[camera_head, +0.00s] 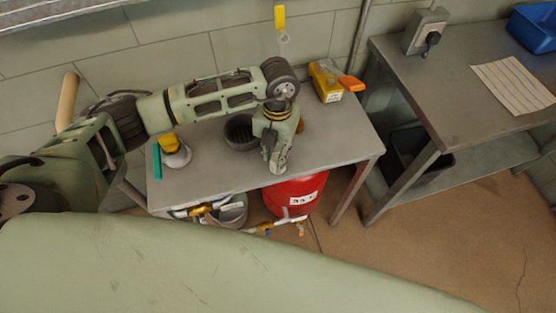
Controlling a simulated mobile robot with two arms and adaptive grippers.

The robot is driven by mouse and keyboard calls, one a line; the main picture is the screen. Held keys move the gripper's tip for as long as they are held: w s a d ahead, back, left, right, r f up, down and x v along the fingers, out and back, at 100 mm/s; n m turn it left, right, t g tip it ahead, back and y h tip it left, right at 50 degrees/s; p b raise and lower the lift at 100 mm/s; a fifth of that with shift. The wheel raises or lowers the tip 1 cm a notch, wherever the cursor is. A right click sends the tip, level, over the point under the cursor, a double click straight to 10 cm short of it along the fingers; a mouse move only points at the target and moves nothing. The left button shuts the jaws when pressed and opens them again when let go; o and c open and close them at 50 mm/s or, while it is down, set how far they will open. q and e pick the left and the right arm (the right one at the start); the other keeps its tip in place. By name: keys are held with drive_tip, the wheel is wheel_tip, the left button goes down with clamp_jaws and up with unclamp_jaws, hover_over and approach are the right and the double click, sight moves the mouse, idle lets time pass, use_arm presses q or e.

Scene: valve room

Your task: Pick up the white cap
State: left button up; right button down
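My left arm comes in from the left and reaches over the grey metal table. My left gripper (277,163) points down near the table's front edge, right of a dark round bowl (240,133). A small pale patch shows at its fingertips; I cannot tell if this is the white cap or part of the fingers. The fingers are too small to tell open from shut. No white cap stands out clearly elsewhere on the table. A yellow-topped item with a whitish round base (178,157) sits at the table's left. My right gripper is not in view.
A yellow box with an orange part (327,84) stands at the table's back right. A teal strip (157,162) lies at the left edge. A red container (292,196) and a grey bucket (232,211) are below. A second table (440,95) stands right.

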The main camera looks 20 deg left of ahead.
use_arm(q)
clamp_jaws()
drive_tip(key=shift+r, duration=0.1)
